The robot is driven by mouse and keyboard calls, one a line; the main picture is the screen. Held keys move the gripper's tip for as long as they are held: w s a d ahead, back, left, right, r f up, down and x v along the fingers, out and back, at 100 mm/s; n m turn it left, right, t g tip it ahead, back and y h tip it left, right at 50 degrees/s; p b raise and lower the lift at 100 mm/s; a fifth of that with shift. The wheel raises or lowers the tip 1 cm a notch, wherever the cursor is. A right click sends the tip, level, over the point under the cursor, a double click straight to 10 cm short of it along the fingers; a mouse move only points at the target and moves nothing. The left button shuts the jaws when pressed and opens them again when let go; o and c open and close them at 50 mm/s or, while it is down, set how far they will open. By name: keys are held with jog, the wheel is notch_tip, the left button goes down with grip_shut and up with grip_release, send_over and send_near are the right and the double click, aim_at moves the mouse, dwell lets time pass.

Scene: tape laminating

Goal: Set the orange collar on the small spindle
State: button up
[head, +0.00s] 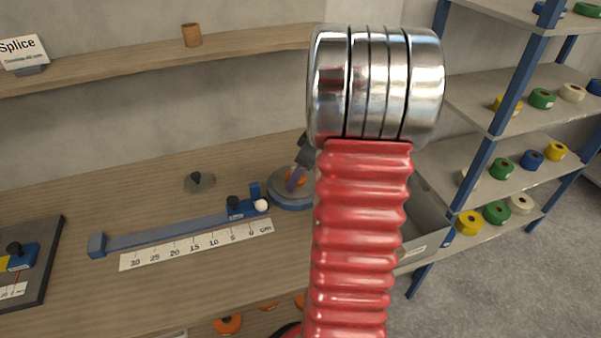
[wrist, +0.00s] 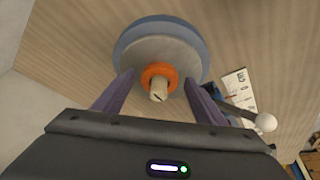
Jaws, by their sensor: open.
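The orange collar (wrist: 171,72) is around the pale small spindle (wrist: 158,92), whose slotted end sticks out of it. The collar appears to lie against the grey face of a round blue-rimmed base (wrist: 130,42). My gripper (wrist: 160,80) is open, with one purple finger on each side of the collar and a gap visible on both sides. My red arm hides the area to the right.
A blue slide with a white ball knob (head: 261,206) and a ruler (head: 198,245) lie left of the base. A grey knobbed disc (head: 199,182) sits behind them. A grey bin (head: 425,225) and shelves of tape rolls stand right. The left bench has free room.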

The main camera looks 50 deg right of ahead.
jog(key=v, duration=1.2)
jog(key=shift+r, duration=0.1)
dwell(0.5)
jog(key=w+a+r+m+h, duration=0.1)
jog(key=a+r, duration=0.1)
jog(key=a, duration=0.9)
jog(key=a+r, duration=0.2)
jog(key=a, duration=0.8)
jog(key=s+a+m, duration=0.1)
jog(key=s+a, duration=0.3)
jog(key=a, duration=0.4)
jog(key=s+a+m+t, duration=0.1)
jog(key=s+a, duration=0.2)
jog(key=a, duration=0.5)
jog(key=shift+s+f, duration=0.3)
jog(key=shift+s, duration=0.1)
